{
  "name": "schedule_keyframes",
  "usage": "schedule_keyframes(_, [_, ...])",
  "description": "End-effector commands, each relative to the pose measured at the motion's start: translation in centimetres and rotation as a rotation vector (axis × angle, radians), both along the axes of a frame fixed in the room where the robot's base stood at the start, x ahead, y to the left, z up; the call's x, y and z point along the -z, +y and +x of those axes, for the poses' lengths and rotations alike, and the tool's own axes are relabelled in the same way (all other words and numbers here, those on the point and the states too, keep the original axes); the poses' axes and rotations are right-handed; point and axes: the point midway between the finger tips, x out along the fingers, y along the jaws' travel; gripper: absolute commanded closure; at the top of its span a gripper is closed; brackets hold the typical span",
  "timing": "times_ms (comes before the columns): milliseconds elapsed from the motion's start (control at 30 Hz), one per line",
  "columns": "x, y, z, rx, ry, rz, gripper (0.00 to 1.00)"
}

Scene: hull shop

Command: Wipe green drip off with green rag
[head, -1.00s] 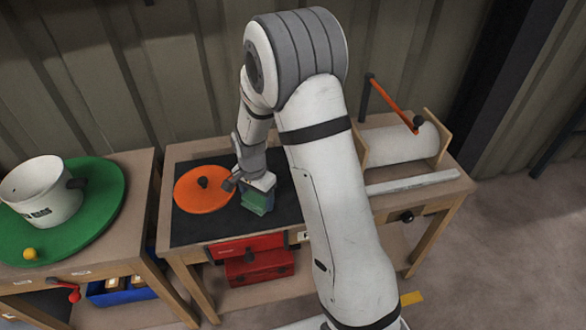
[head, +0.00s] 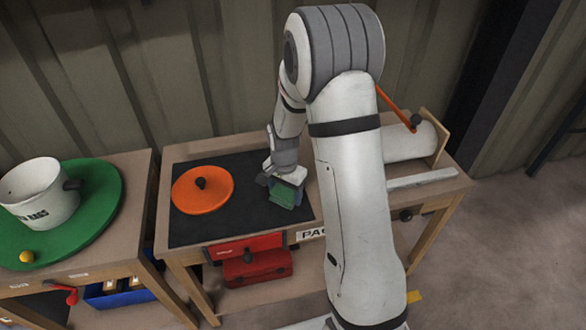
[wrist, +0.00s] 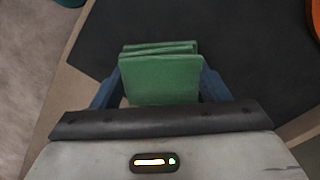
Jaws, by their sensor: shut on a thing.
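My gripper (wrist: 160,88) is shut on the folded green rag (wrist: 160,76), with one blue finger on each side of it. In the head view the green rag (head: 285,194) hangs below my gripper (head: 282,180), over the right part of the black mat (head: 240,225). I cannot tell whether the rag touches the mat. No green drip can be made out in either view; my arm and the rag hide part of the bench.
An orange disc with a black knob (head: 203,192) lies on the mat left of the rag. A white roll (head: 408,146) with an orange bar stands right. A white pot (head: 40,195) sits on a green turntable (head: 100,215). A red drawer (head: 246,246) is below the mat.

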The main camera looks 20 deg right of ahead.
Motion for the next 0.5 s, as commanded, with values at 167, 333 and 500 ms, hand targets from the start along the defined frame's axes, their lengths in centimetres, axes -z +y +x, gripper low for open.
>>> schedule_keyframes(167, [0.1,-1.3,-0.1,-0.006,0.001,0.0,0.53])
schedule_keyframes(333, [-2.5,-1.5,0.0,-0.01,-0.003,0.0,0.53])
schedule_keyframes(500, [-3.9,-1.4,-0.1,-0.012,0.0,0.0,0.53])
